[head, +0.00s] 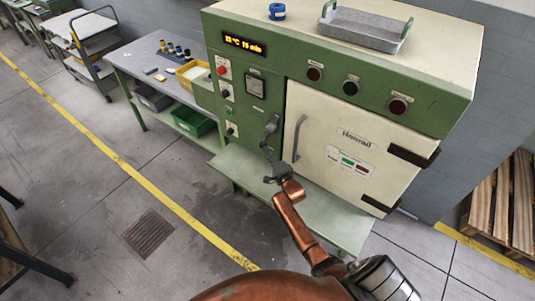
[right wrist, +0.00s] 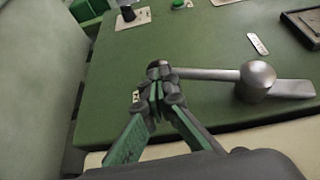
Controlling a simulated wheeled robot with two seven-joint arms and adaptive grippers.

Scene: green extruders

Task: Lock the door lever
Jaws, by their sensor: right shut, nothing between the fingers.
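The door lever (right wrist: 210,74) is a grey metal bar on a round hub (right wrist: 257,78), mounted on the green front panel. In the right wrist view the bar runs left from the hub to a dark knob (right wrist: 158,65). My right gripper (right wrist: 156,88) is shut and empty, its fingertips right by the knob; I cannot tell whether they touch. In the head view the lever (head: 271,125) is left of the cream door (head: 340,145), with my right gripper (head: 268,160) just below it. The door looks closed. My left gripper is not in view.
The green machine (head: 240,75) carries a metal tray (head: 365,28) and a blue roll (head: 277,11) on top. The door has a vertical handle (head: 298,137). A shelf (head: 320,205) juts out below. A side table (head: 140,62) with bins stands left; a pallet (head: 505,205) stands right.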

